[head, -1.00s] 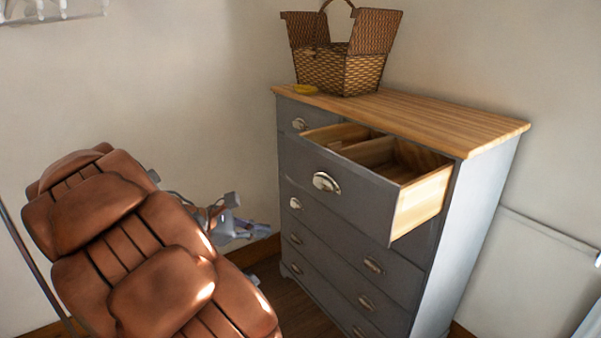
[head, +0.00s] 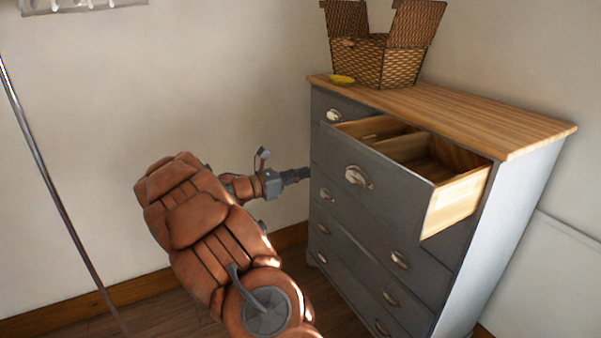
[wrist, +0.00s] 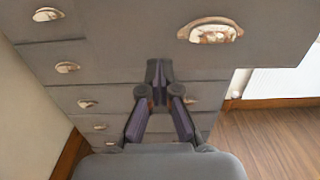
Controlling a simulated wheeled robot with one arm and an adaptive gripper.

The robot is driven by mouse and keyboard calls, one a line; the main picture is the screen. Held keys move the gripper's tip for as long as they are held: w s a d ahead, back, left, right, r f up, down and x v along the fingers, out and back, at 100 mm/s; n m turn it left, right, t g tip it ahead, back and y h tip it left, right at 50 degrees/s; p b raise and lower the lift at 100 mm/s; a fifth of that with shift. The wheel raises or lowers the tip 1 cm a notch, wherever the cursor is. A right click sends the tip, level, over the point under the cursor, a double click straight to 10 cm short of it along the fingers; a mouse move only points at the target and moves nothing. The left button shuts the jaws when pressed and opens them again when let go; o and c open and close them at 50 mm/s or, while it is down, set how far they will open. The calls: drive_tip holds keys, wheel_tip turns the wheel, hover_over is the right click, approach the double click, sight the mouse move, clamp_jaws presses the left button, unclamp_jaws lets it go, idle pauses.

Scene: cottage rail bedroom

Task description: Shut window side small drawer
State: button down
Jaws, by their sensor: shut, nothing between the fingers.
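The open small drawer (head: 395,195) is the right one in the top row of a grey chest of drawers (head: 335,235). It is pulled well out, showing its bare wood inside, and has a metal cup handle (head: 358,177). In the wrist view the drawer front (wrist: 265,35) fills the upper right.
The other small drawer (head: 328,110) at top left looks shut, as do the wider drawers below. Bare wooden floor (wrist: 265,140) lies to the right in the wrist view.

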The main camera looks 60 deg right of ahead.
sight(341, 163)
drive_tip(key=p+x, duration=0.3)
drive_tip(key=x, duration=0.6)
drive_tip(key=shift+s+d, duration=0.2)
drive_tip(key=shift+d, duration=0.05)
drive_tip(key=shift+s+d, duration=0.25)
drive_tip(key=shift+d, duration=0.25)
drive_tip(key=shift+d, duration=0.1)
